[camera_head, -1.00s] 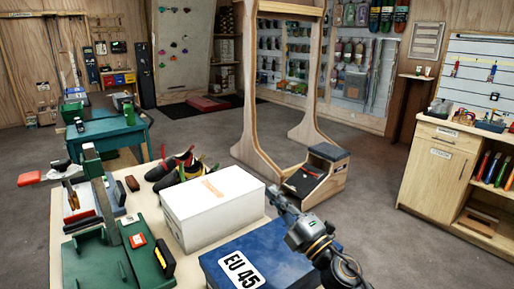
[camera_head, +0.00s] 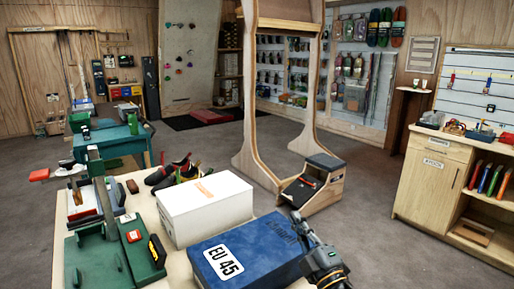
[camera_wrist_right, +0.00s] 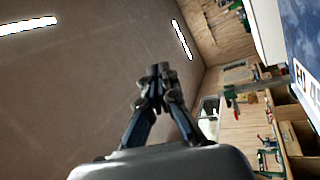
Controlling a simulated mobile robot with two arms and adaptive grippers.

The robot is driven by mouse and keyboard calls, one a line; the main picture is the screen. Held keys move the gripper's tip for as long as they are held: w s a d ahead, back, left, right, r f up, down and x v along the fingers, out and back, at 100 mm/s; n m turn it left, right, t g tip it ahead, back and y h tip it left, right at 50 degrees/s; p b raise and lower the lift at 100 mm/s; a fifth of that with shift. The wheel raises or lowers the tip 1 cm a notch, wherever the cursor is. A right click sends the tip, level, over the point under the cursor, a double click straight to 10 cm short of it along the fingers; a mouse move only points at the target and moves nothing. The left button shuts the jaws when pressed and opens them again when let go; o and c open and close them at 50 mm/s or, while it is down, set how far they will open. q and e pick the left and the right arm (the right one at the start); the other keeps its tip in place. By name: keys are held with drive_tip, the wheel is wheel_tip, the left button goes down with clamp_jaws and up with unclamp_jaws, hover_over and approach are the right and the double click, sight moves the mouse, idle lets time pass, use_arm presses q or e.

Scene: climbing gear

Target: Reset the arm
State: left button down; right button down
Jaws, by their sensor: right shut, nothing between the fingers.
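My right gripper (camera_head: 298,222) is in the lower middle of the head view, at the right side of the blue box marked EU 45 (camera_head: 228,266). I cannot tell whether it touches the box. In the right wrist view the right gripper's fingers (camera_wrist_right: 158,72) meet at the tips with nothing between them, and the camera looks toward the ceiling and a wall. The blue box (camera_wrist_right: 304,60) shows at the right edge of that view. My left gripper is not in view.
A white box (camera_head: 200,215) stands behind the blue box on the light table. Dark shoes (camera_head: 172,173) and a green device (camera_head: 108,250) are at the left. A wooden frame with a step (camera_head: 318,185) stands beyond. Open floor (camera_head: 400,250) lies to the right.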

drive_tip(key=s+d+f+m+g+h, duration=0.3)
drive_tip(key=s+d+f+m+h, duration=0.3)
drive_tip(key=f, duration=0.3)
drive_tip(key=s+d+f+m+g+h, duration=0.4)
drive_tip(key=s+d+f+m, duration=0.2)
drive_tip(key=f+m, duration=0.25)
drive_tip(key=s+f+m+g+y, duration=0.1)
drive_tip(key=s+f+g, duration=0.45)
drive_tip(key=s, duration=0.75)
drive_tip(key=s+f+m+g+y, duration=0.15)
drive_tip(key=s+f+g, duration=0.4)
drive_tip(key=s, duration=0.75)
drive_tip(key=s+d+f+x, duration=0.1)
drive_tip(key=s+x, duration=0.2)
drive_tip(key=x, duration=1)
drive_tip(key=s+d+x, duration=0.1)
drive_tip(key=s+x, duration=0.1)
drive_tip(key=x, duration=1.1)
drive_tip(key=s+d+f+g, duration=0.1)
drive_tip(key=s+f, duration=1.5)
drive_tip(key=s, duration=0.1)
drive_tip(key=shift+s+d+f+h, duration=0.15)
drive_tip(key=shift+s+d+h, duration=0.15)
drive_tip(key=shift+d+h, duration=0.05)
